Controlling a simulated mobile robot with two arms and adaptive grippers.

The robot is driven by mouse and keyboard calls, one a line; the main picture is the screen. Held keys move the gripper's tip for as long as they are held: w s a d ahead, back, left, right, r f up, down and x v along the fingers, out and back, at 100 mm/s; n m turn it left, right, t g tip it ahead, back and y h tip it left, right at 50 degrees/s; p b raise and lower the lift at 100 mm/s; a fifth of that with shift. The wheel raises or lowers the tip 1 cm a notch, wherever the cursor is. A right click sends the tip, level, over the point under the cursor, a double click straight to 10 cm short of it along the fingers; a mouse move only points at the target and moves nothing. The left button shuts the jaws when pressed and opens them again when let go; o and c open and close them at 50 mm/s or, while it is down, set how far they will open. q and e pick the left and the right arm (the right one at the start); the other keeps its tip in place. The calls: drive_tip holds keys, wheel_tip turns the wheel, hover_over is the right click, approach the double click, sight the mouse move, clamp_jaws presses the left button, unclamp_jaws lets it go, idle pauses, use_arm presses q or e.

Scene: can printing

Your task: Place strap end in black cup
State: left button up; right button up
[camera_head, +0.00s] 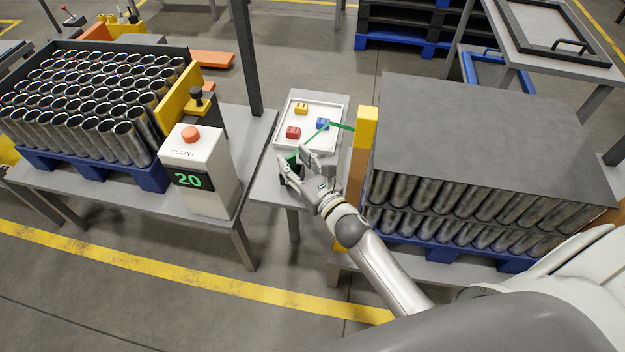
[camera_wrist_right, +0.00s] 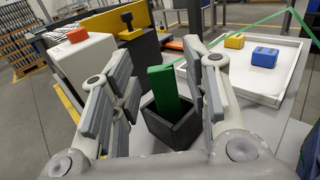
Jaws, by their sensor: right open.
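In the right wrist view a green strap end (camera_wrist_right: 168,90) stands upright in the black cup (camera_wrist_right: 172,132), its lower part hidden by the rim. The cup also shows in the head view (camera_head: 288,174), partly behind my gripper. My right gripper (camera_head: 292,160) is open above the small table, its fingers on either side of the strap end in the right wrist view (camera_wrist_right: 158,95) and apart from it. A thin green strap (camera_head: 313,140) runs from near the cup over the white tray toward the orange and yellow post. My left gripper is not in view.
The white tray (camera_head: 337,107) holds yellow, red and blue blocks. A counter box (camera_head: 205,160) reading 20 stands left of the small table. Stacked cans (camera_head: 430,192) under a grey sheet stand close on the right, behind the post (camera_head: 360,150).

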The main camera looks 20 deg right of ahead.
drive_tip(key=s+d+b, duration=0.1)
drive_tip(key=s, duration=0.8)
drive_tip(key=shift+s+d, duration=0.2)
drive_tip(key=shift+d, duration=0.2)
